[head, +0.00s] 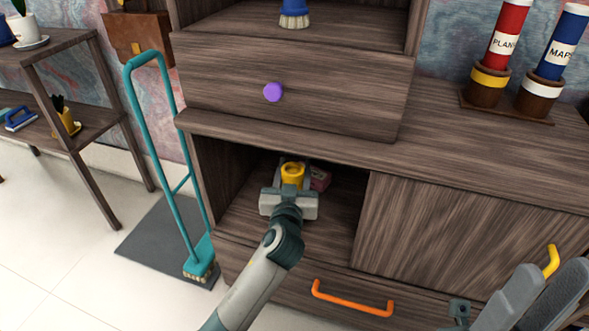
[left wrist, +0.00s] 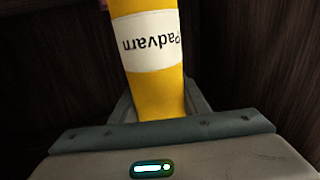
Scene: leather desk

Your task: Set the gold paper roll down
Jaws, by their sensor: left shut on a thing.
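The gold paper roll (left wrist: 158,80) is yellow with a white band lettered "Padvarn", which reads upside down in the left wrist view. In the head view the roll's round gold end (head: 292,171) shows inside the open compartment of the wooden cabinet. My left gripper (head: 290,188) is shut on the roll and reaches into that compartment. The far end of the roll is cut off in the left wrist view, and I cannot tell whether it touches the compartment floor. Part of my right arm and gripper (head: 530,298) shows at the lower right; its jaw state is unclear.
A small pinkish-red box (head: 321,179) lies in the compartment just right of the roll. The compartment floor (head: 330,225) is bare nearer the front. A drawer with a purple knob (head: 273,92) is above, an orange handle (head: 352,299) below.

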